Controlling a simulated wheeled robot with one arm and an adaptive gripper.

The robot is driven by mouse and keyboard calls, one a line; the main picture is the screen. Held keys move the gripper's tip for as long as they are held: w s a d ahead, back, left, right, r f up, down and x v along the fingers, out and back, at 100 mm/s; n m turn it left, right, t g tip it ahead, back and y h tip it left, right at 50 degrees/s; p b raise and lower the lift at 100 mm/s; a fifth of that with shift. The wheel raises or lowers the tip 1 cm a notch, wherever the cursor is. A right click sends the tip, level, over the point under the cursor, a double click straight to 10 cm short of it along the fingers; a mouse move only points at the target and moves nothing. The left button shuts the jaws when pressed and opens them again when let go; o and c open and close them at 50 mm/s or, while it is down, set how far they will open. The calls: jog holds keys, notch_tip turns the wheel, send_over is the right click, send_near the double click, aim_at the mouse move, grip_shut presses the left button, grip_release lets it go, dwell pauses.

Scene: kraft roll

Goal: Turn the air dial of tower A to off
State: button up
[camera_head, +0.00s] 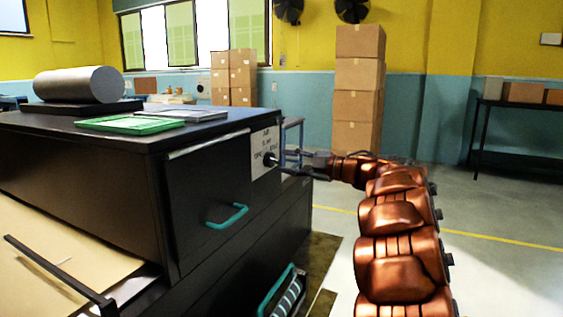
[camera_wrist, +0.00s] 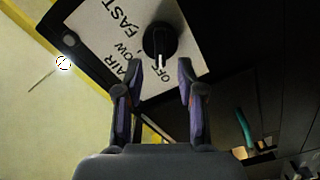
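The air dial (camera_wrist: 160,40) is a round black knob on a white label plate (camera_wrist: 100,30) lettered AIR, SLOW, FAST and OFF. A white mark on the knob lies on its side nearest the word OFF. In the head view the dial (camera_head: 270,159) sits on the label plate (camera_head: 264,141) at the right end of the dark cabinet. My gripper (camera_wrist: 160,66) is open, its two fingertips apart on either side of the dial's near edge. I cannot tell whether they touch it. In the head view my gripper (camera_head: 288,163) reaches the dial from the right. No tower letter is readable.
The dark cabinet (camera_head: 120,185) has a teal handle (camera_head: 228,216) and carries a grey roll (camera_head: 80,85) and a green frame (camera_head: 127,124). Stacked cartons (camera_head: 358,90) stand behind my arm. Open floor (camera_head: 500,265) lies to the right.

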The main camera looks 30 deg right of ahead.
jog(key=v, duration=0.9)
dwell(0.5)
